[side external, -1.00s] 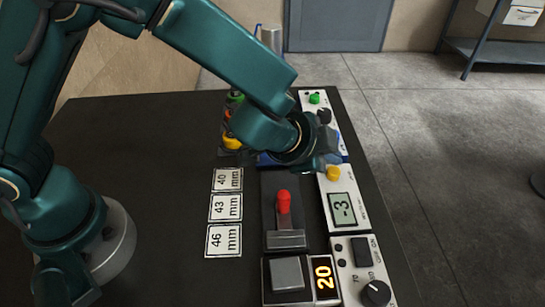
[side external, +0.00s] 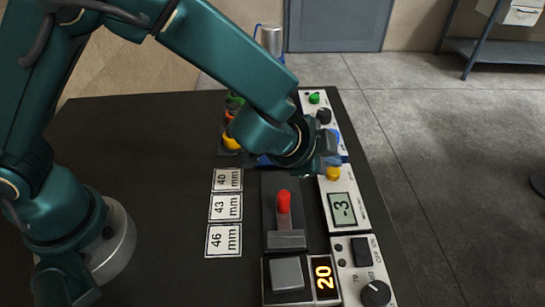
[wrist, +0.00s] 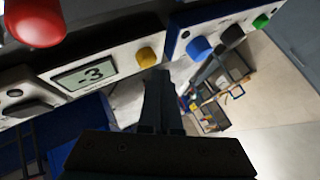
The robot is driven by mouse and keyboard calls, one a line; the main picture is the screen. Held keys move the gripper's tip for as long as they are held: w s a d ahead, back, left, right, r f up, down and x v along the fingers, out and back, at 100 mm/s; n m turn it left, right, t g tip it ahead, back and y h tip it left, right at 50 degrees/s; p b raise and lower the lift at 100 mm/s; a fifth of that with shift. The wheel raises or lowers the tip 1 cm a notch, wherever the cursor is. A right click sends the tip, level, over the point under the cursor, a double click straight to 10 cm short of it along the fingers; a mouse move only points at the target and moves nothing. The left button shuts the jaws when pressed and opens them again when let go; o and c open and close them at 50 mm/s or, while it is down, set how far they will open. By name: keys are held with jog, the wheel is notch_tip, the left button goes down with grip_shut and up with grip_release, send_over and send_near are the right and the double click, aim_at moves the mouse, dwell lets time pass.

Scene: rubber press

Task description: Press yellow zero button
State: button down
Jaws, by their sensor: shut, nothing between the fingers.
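The yellow zero button (side external: 333,173) sits at the far end of a white panel (side external: 337,196), beside a display (side external: 342,209) that reads -3. In the wrist view the yellow button (wrist: 147,57) is just above and left of the fingertips. My gripper (wrist: 157,74) is shut and empty, pointing down over the panels. In the side view my gripper (side external: 328,165) is close to the yellow button and partly covers its far edge. I cannot tell whether the fingertips touch it.
A red-handled lever (side external: 284,203) stands left of the display panel. A blue knob (wrist: 198,48), a black knob (wrist: 232,35) and a green button (wrist: 261,21) are on the neighbouring panel. A power panel (side external: 361,266) lies nearer. Bare dark tabletop (side external: 140,150) is on the left.

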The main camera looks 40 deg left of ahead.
aim_at(328, 172)
jog(key=shift+f, duration=0.95)
dwell(0.9)
jog(key=shift+r, duration=1.25)
jog(key=shift+r, duration=2.5)
